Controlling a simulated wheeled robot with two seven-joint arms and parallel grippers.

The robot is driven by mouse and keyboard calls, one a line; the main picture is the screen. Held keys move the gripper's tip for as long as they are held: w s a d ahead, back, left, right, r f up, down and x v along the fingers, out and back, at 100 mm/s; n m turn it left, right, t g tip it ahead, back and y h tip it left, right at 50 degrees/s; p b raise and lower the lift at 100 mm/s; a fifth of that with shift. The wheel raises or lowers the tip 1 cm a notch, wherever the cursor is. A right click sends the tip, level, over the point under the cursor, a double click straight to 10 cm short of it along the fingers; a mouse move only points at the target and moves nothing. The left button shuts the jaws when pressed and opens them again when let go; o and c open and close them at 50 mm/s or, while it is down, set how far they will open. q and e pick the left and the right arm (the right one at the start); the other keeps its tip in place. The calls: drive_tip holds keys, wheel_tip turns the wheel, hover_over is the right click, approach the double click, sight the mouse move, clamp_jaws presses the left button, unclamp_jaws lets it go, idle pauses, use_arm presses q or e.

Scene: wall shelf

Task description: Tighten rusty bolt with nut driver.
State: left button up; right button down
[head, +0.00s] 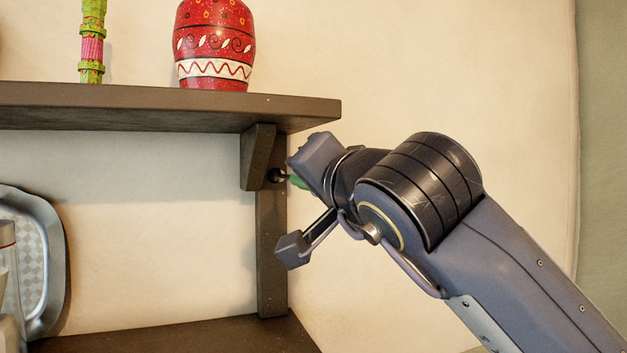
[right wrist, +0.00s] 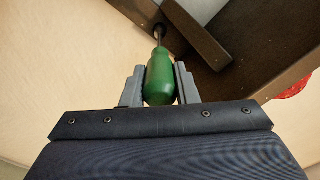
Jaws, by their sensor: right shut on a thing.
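In the right wrist view my right gripper (right wrist: 160,88) is shut on the green handle of the nut driver (right wrist: 159,76). The driver's dark shaft points away from the gripper, toward the shelf bracket. In the head view my right gripper (head: 298,180) is beside the bracket, and a bit of the green handle (head: 299,182) shows past it. A dark round tip or bolt head (head: 275,176) is at the bracket's face. I cannot tell whether the driver is seated on the bolt, and rust is not discernible. My left gripper is not in view.
The wooden bracket (head: 271,240) holds up the upper shelf (head: 120,105), which carries a red patterned vase (head: 214,45) and a green and pink stick (head: 92,45). A lower shelf (head: 190,335) has a silver tray (head: 52,235) at left. Bare wall is at right.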

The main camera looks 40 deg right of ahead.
drive_tip(key=shift+x, duration=0.85)
idle(0.3)
drive_tip(key=m, duration=0.6)
drive_tip(key=m+b, duration=0.1)
drive_tip(key=m, duration=0.4)
drive_tip(key=shift+m, duration=0.3)
drive_tip(key=m+b, duration=0.1)
drive_tip(key=m, duration=0.4)
drive_tip(key=shift+f+m, duration=0.1)
drive_tip(key=shift+m, duration=0.2)
drive_tip(key=m+b, duration=0.1)
drive_tip(key=m, duration=0.6)
drive_tip(key=shift+b, duration=0.3)
drive_tip(key=shift+v, duration=1)
drive_tip(key=shift+s, duration=0.1)
